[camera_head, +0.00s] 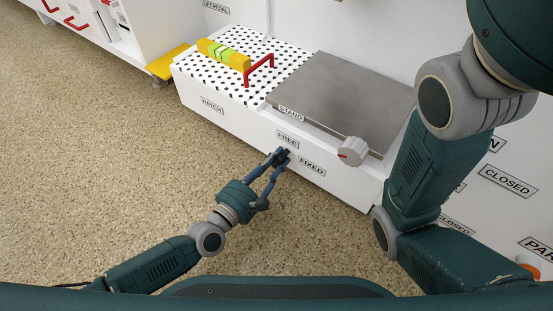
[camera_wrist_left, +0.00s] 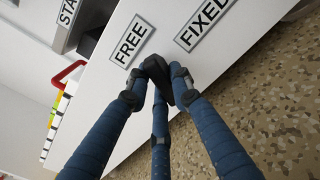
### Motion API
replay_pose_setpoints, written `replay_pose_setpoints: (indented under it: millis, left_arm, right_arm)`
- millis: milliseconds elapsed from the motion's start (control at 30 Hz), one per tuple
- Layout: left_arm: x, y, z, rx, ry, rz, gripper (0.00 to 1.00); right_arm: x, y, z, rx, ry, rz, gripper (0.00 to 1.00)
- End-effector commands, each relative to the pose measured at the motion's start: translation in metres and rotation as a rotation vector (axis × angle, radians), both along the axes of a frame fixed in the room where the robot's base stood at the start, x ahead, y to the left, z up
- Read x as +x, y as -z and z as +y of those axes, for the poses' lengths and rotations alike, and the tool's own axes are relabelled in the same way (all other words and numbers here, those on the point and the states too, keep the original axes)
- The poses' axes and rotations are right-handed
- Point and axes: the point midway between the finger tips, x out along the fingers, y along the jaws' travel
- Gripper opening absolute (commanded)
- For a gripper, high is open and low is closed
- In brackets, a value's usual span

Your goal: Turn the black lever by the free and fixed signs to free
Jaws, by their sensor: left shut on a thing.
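The black lever (camera_wrist_left: 157,70) sits on the white front panel of the bench, just below the FREE sign (camera_wrist_left: 131,41) and the FIXED sign (camera_wrist_left: 205,24). In the head view the FREE sign (camera_head: 287,140) is above the lever and the FIXED sign (camera_head: 312,165) is to its lower right. My left gripper (camera_head: 280,158) is at the lever with its blue fingers shut on it; it also shows in the left wrist view (camera_wrist_left: 158,88). The fingertips hide part of the lever. My right arm shows at the right, but its gripper is not in view.
The bench top carries a metal plate (camera_head: 335,95) with a STAND sign (camera_head: 290,114), a grey knob (camera_head: 352,151), a red handle (camera_head: 259,69) and a yellow-green block (camera_head: 222,54). A HATCH sign (camera_head: 212,106) is on the front. The speckled floor (camera_head: 120,150) to the left is clear.

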Motion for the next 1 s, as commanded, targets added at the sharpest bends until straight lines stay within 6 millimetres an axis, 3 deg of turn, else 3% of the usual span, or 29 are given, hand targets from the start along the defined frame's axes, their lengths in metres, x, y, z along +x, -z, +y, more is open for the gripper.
replay_pose_setpoints:
  millis: [500, 1000]
  left_arm:
    - [-0.0008, 0.0032, 0.0004, -0.264, 0.001, 0.196, 0.00]
    - [-0.0007, 0.0034, 0.0006, -0.312, 0.000, 0.229, 0.00]
  right_arm:
    - [0.0000, 0.0000, 0.0001, 0.000, 0.000, 0.000, 0.40]
    - [-0.0001, 0.0001, 0.0001, 0.000, -0.001, 0.000, 0.40]
